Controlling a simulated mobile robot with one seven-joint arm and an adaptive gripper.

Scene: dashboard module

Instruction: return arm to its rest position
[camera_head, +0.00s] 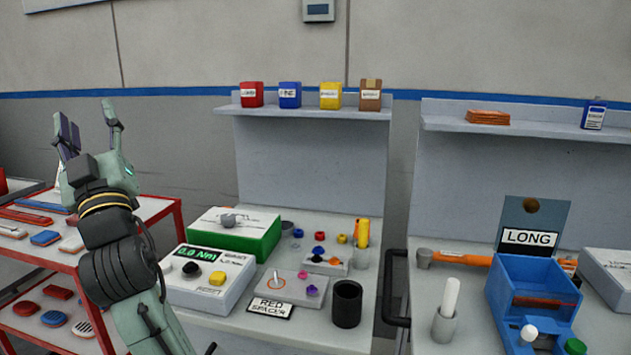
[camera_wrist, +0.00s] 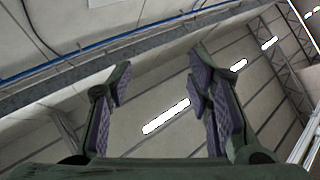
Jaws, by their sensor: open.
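My gripper (camera_head: 90,133) is raised at the left of the head view, above the red cart and left of the workbench. Its fingers point up and stand apart, with nothing between them. In the wrist view my gripper (camera_wrist: 158,115) shows two spread fingers with purple pads. Behind them are only the wall and the ceiling with its lights. My arm rises from the bottom left and hides part of the cart.
The red cart (camera_head: 160,210) holds several tools and parts. The workbench (camera_head: 330,230) carries a green-and-white box (camera_head: 235,232), a meter reading 0.0 Nm (camera_head: 205,275), a black cup (camera_head: 347,303) and small colored parts. A blue bin (camera_head: 530,285) stands at the right. Air around my gripper looks clear.

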